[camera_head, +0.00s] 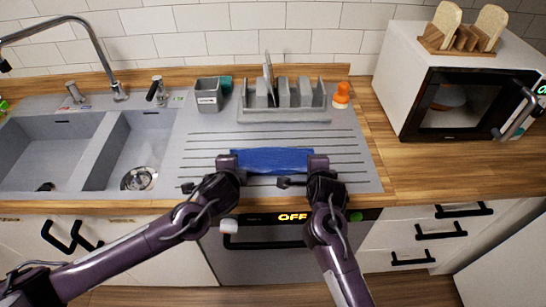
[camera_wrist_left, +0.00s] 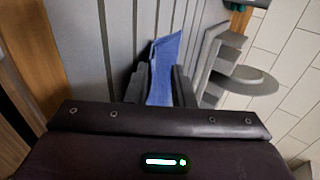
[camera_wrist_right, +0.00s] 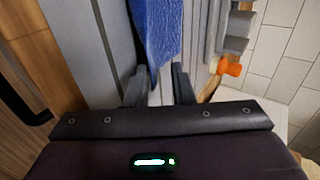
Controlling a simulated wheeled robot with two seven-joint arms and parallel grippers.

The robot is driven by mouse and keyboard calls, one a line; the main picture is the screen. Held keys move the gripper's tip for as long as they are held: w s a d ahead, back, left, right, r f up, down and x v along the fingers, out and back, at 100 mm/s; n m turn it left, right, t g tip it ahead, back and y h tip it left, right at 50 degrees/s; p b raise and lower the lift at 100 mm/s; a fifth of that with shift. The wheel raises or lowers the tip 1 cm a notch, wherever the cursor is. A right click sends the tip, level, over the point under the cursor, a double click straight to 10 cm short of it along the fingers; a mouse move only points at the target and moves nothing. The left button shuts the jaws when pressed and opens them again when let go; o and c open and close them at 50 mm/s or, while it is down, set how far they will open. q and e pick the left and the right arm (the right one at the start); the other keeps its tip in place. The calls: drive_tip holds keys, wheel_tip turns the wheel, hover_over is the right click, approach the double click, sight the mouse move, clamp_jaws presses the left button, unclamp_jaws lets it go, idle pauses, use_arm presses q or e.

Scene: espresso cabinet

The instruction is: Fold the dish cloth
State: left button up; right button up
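The blue dish cloth (camera_head: 272,160) lies as a narrow strip on the ribbed drainboard, running left to right between my grippers. My left gripper (camera_head: 230,163) is at its left end. In the left wrist view the cloth (camera_wrist_left: 163,75) reaches between the two fingers, which stand apart. My right gripper (camera_head: 318,164) is at the right end. In the right wrist view the cloth (camera_wrist_right: 160,35) narrows to a corner between the fingers, which also stand apart. The grippers partly hide the cloth's ends, and I cannot tell how many layers it has.
A grey dish rack (camera_head: 284,113) stands behind the cloth, with an orange-topped bottle (camera_head: 342,96) at its right and a grey caddy (camera_head: 208,101) at its left. The sink basins (camera_head: 50,150) lie left. A microwave (camera_head: 460,85) stands on the wooden counter (camera_head: 440,160) at right.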

use_arm(q)
drive_tip(key=o, duration=0.3)
use_arm(e)
drive_tip(key=o, duration=0.3)
use_arm(q)
drive_tip(key=r, duration=0.1)
drive_tip(key=s+r, duration=0.1)
drive_tip(key=shift+r, duration=0.35)
use_arm(e)
drive_tip(key=r, duration=0.1)
drive_tip(key=s+r, duration=0.1)
drive_tip(key=r, duration=0.1)
use_arm(q)
drive_tip(key=s+r, duration=0.1)
drive_tip(key=r, duration=0.1)
drive_tip(key=s+r, duration=0.4)
drive_tip(key=shift+r, duration=0.15)
use_arm(e)
drive_tip(key=s+r, duration=0.2)
drive_tip(key=r, duration=0.1)
drive_tip(key=s+r, duration=0.3)
